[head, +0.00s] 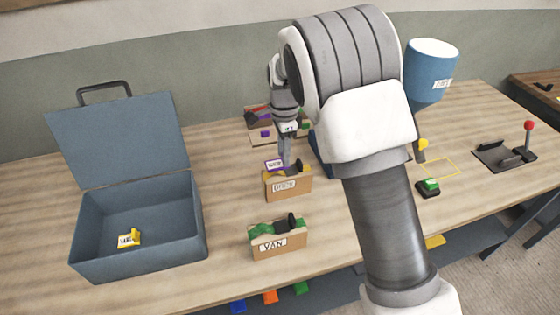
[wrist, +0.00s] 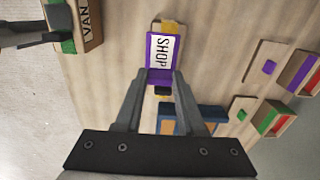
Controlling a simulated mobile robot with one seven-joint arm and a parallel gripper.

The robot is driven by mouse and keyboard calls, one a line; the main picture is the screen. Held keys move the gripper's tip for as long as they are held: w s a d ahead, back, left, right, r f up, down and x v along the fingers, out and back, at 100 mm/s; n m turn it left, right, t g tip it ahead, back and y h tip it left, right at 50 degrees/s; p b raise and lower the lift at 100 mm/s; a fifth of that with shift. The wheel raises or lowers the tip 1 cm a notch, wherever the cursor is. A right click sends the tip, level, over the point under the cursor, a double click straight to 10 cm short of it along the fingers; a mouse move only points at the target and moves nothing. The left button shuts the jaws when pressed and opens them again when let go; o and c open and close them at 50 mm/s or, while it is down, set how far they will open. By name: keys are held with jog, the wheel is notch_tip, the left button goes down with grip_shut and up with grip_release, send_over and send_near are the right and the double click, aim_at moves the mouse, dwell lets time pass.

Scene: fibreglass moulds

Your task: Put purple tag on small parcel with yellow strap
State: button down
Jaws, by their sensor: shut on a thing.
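The jaws (wrist: 160,82) pinch the tag's purple end. The small parcel with the yellow strap (head: 289,187) is a brown box with a white label and a dark handle on the table. The tag is over the top of this parcel; I cannot tell whether they touch. In the wrist view the tag hides most of the parcel, and a bit of yellow strap (wrist: 172,24) shows past it.
A parcel labelled VAN with a green strap (head: 279,240) stands nearer the front edge. An open blue box (head: 140,265) holding a yellow tag (head: 128,238) is at left. A blue hopper (head: 424,85), green button (head: 430,186) and red-knobbed lever (head: 528,140) are at right.

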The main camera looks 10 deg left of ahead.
aim_at(280, 161)
jog(key=shift+w+a+f, duration=0.3)
jog(key=shift+a+f, duration=0.05)
jog(key=shift+a, duration=0.15)
jog(key=shift+f, duration=2)
jog(key=shift+f, duration=0.15)
jog(key=c, duration=0.5)
grip_release()
